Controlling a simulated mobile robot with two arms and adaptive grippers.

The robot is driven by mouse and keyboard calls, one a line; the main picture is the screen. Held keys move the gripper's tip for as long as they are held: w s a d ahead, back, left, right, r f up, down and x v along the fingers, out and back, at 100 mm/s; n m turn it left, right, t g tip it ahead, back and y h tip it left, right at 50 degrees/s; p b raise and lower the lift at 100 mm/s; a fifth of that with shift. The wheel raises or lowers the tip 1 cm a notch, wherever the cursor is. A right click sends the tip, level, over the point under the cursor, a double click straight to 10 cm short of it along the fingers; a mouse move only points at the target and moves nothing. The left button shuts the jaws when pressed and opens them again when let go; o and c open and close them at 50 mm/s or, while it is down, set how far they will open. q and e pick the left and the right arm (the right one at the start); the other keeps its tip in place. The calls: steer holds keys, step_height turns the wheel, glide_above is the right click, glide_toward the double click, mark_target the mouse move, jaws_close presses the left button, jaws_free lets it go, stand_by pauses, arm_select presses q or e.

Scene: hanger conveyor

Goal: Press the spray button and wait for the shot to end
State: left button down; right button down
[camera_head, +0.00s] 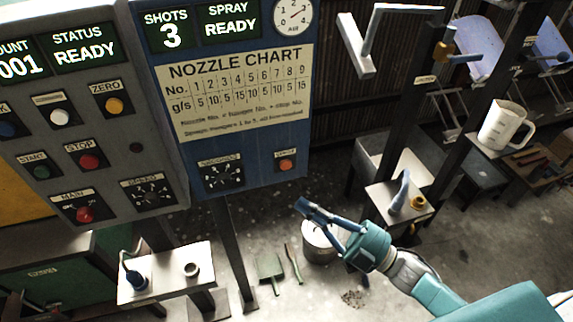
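The blue spray panel (230,110) stands upright at centre, with a display reading SPRAY READY and SHOTS 3. A small orange button (286,165) with a label too small to read sits at its lower right, beside a black dial (223,177). My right gripper (302,206) comes in from the lower right, below the orange button in the picture and apart from it. Its blue fingers meet at the tips, and nothing shows between them. The button is unobstructed. My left gripper is not in view.
A grey control panel (140,120) with several buttons and dials stands at left. A white jug (502,125) stands on a shelf at right.

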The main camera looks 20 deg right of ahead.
mark_target(286, 166)
steer(key=shift+w, duration=0.15)
steer(key=w+b, duration=0.3)
steer(key=w, duration=0.5)
steer(key=shift+w, duration=0.35)
steer(key=shift+a, duration=0.15)
stand_by(1.0)
steer(key=shift+w+b, duration=0.35)
steer(key=shift+w, duration=0.05)
steer(key=shift+w, duration=0.45)
stand_by(0.5)
steer(key=shift+s, duration=0.9)
steer(key=shift+p, duration=0.3)
